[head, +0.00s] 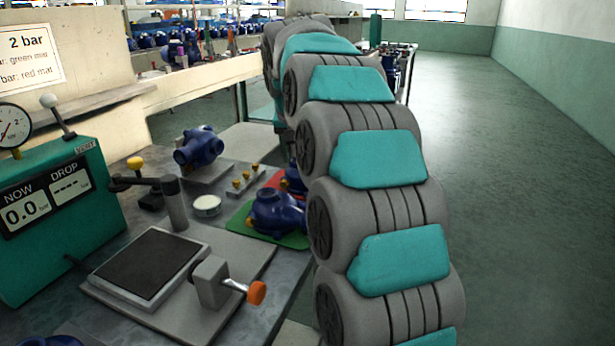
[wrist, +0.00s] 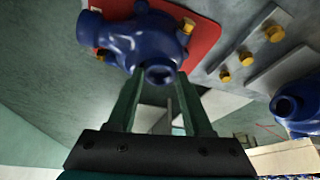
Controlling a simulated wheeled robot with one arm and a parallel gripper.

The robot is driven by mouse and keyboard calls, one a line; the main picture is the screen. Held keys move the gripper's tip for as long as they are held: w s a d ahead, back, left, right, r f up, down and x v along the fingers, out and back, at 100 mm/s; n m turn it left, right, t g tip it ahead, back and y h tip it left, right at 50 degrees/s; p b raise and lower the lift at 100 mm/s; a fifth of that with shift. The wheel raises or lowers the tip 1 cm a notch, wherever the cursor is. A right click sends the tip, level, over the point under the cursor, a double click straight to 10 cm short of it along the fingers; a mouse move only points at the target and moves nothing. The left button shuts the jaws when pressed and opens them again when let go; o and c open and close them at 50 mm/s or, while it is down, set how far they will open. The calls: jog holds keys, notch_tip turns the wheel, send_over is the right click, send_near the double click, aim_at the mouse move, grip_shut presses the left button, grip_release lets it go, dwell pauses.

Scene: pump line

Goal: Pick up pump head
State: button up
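In the wrist view a dark blue pump head (wrist: 140,42) with round ports and brass fittings lies on a red mat (wrist: 204,40). My gripper (wrist: 160,78) is open, its two dark green fingers pointing at this pump head. One round port shows between the fingertips; I cannot tell whether they touch it. In the head view this pump head (head: 292,182) is mostly hidden behind my arm, and my gripper is hidden too. Another blue pump head (head: 275,212) sits on a green mat (head: 238,222). A third (head: 200,147) stands farther back on a grey plate.
A teal gauge box (head: 60,215) stands at the left of the bench. In front are a plate with a dark pad (head: 150,263) and an orange-tipped clamp (head: 215,283). Brass fittings (head: 246,180) stand on a small block. Open floor (head: 510,200) lies to the right.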

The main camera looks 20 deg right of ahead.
grip_shut()
jog(key=shift+r, duration=0.1)
dwell(0.4)
